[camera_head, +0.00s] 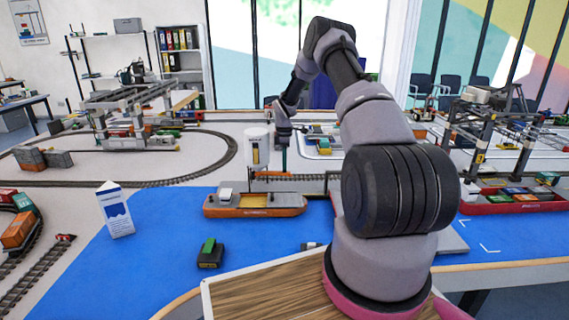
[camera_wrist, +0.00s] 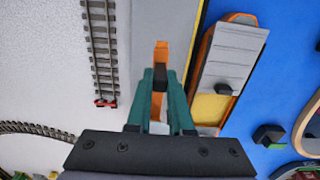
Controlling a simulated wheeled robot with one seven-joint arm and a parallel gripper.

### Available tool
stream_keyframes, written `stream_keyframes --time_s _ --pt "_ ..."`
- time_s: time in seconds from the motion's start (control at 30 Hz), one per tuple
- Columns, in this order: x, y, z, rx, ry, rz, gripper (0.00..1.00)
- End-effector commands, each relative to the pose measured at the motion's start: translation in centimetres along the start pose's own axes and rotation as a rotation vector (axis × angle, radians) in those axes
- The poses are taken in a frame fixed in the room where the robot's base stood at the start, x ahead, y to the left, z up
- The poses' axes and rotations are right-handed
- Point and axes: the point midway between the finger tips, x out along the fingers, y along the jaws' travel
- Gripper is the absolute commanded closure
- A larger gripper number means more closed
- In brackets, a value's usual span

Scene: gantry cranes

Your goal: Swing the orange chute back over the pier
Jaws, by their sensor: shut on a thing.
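In the wrist view, the orange chute (camera_wrist: 161,51) is a narrow piece lying over the grey pier (camera_wrist: 176,22), with blue water to its right. My gripper (camera_wrist: 160,82) has teal fingers shut around a dark part at the chute, and orange shows between them. In the head view my gripper (camera_head: 283,143) points down beside the white silo (camera_head: 257,138), and the chute cannot be made out there. The orange-hulled barge (camera_head: 255,212) floats in front of the silo. In the wrist view the barge (camera_wrist: 228,58) lies right of the chute, apart from it.
A white and blue carton (camera_head: 116,210) and a dark block with a green top (camera_head: 210,254) stand at the front. A red barge (camera_head: 512,203) and gantry crane (camera_head: 490,125) are at the right. Rail track (camera_wrist: 101,50) runs left of the pier.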

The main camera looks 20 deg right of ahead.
Motion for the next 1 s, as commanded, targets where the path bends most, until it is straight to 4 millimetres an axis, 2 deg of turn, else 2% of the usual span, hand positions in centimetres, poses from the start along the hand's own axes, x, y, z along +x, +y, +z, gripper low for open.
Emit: stream_keyframes --time_s 0.17,0.2,0.27,0.57,0.67,0.77,1.0 --pt "0.0 0.1 0.0 -0.001 0.000 0.003 1.00" --pt "0.0 0.1 0.0 -0.001 0.000 0.003 0.69" --pt "0.0 0.1 0.0 -0.001 0.000 0.003 0.50" --pt "-0.1 0.1 0.0 0.000 0.000 0.003 0.50" --pt "-0.7 0.1 0.0 0.001 0.001 0.004 0.50" --pt "-2.1 0.2 0.0 0.001 0.001 0.005 0.50" --pt "-7.0 0.2 0.0 0.001 0.001 0.006 0.50"
